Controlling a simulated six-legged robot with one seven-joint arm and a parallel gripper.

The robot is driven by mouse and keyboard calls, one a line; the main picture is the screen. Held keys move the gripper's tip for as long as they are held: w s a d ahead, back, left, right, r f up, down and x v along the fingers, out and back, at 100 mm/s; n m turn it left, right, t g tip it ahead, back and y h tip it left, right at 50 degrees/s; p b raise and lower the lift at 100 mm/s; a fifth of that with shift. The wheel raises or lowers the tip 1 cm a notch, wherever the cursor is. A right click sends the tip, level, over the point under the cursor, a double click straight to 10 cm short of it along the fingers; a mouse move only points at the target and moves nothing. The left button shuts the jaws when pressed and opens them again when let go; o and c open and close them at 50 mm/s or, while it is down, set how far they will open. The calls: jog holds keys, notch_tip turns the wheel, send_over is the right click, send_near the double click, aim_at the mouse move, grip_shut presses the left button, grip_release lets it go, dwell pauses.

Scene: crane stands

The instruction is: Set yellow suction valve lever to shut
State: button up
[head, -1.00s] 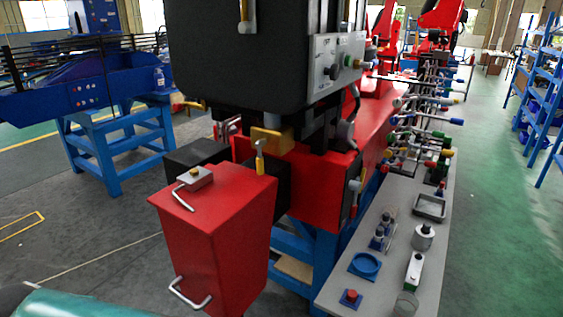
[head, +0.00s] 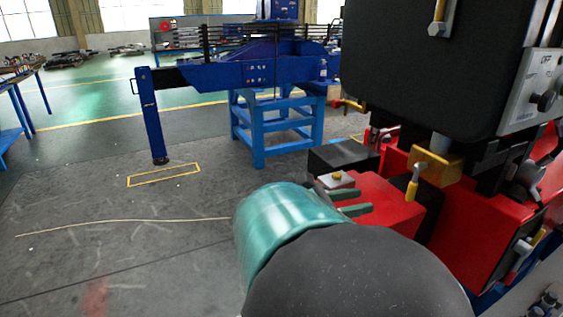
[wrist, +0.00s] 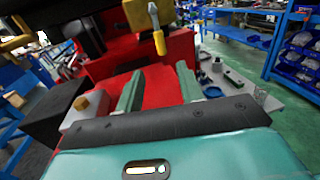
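The suction valve lever is a short yellow handle (head: 412,190) hanging down from a brass-coloured valve body (head: 432,168) below the black tank. In the wrist view the yellow handle (wrist: 159,42) points down, slightly tilted, just beyond my fingers, with the valve body (wrist: 137,14) above it. My gripper (wrist: 160,78) is open and empty, its two green fingers apart on either side of the line towards the handle. In the head view my gripper (head: 366,201) is left of the handle, over the red box, and does not appear to touch the handle.
The red box (head: 392,200) with a small grey and brass fitting (head: 337,180) lies under my fingers. A black block (head: 344,155) stands behind it. The black tank (head: 430,70) overhangs the valve. The floor to the left is largely open.

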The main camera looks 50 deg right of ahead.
aim_at(408, 191)
jog(key=x, duration=0.2)
jog(key=shift+s+d, duration=0.15)
jog(key=shift+s, duration=0.15)
jog(key=shift+d, duration=0.25)
jog(key=x, duration=1.1)
jog(key=shift+s+d, duration=0.1)
jog(key=shift+s, duration=0.1)
grip_shut()
